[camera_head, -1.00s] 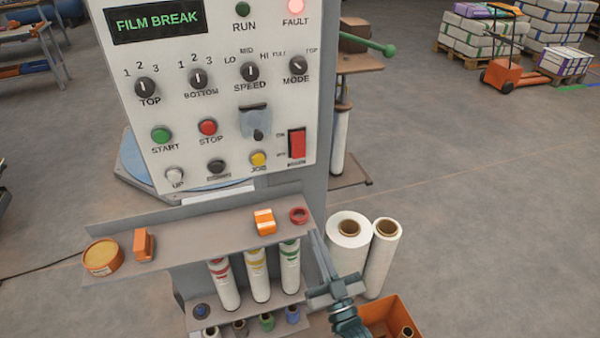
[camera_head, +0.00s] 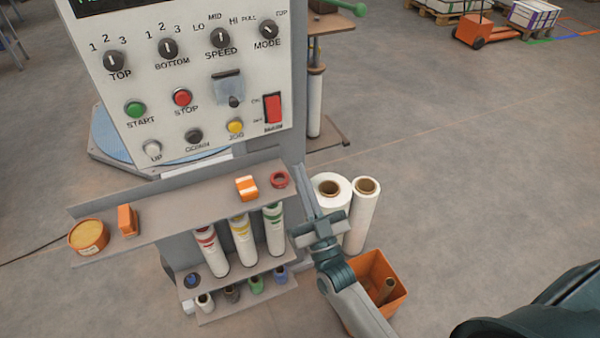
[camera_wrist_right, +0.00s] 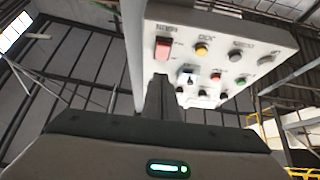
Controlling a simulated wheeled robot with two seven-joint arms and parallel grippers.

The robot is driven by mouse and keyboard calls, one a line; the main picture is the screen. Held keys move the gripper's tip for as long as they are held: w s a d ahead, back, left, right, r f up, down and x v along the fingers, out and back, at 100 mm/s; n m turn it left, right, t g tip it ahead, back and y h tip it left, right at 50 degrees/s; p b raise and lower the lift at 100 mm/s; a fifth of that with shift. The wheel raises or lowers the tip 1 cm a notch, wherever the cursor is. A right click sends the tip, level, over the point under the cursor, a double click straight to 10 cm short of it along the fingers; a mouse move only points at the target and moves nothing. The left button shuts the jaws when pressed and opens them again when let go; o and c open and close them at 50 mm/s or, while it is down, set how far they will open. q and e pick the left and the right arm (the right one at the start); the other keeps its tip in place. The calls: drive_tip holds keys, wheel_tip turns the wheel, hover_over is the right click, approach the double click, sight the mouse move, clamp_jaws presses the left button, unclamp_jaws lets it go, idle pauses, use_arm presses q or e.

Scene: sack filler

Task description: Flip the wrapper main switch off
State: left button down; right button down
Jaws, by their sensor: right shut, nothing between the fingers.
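The wrapper main switch is a red rocker (camera_head: 273,109) at the lower right of the white control panel (camera_head: 205,148). It also shows in the right wrist view (camera_wrist_right: 163,48), where the panel appears upside down. ON and OFF marks stand beside it; which way the rocker is pressed I cannot tell. My right gripper (camera_head: 302,172) is shut and empty. It points up toward the panel, below and to the right of the switch and apart from it. In the wrist view its fingers (camera_wrist_right: 160,82) end just under the switch's picture. My left gripper is not in view.
A shelf (camera_head: 190,202) under the panel holds an orange tape dispenser (camera_head: 246,188), a red tape ring (camera_head: 279,179) and a round orange tin (camera_head: 88,237). White film rolls (camera_head: 362,215) and an orange bin (camera_head: 398,302) stand right of the machine, near my arm.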

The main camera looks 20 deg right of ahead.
sight(277, 118)
drive_tip(key=shift+w+a+r+p, duration=0.1)
drive_tip(key=shift+w+r+p, duration=0.65)
drive_tip(key=shift+w, duration=1.05)
drive_tip(key=shift+w+r+p, duration=0.6)
drive_tip(key=shift+w+p, duration=0.2)
drive_tip(key=shift+w, duration=0.95)
drive_tip(key=shift+w+a+r+p, duration=0.1)
drive_tip(key=shift+w+r+p, duration=0.65)
drive_tip(key=shift+w, duration=1.05)
drive_tip(key=shift+f, duration=0.1)
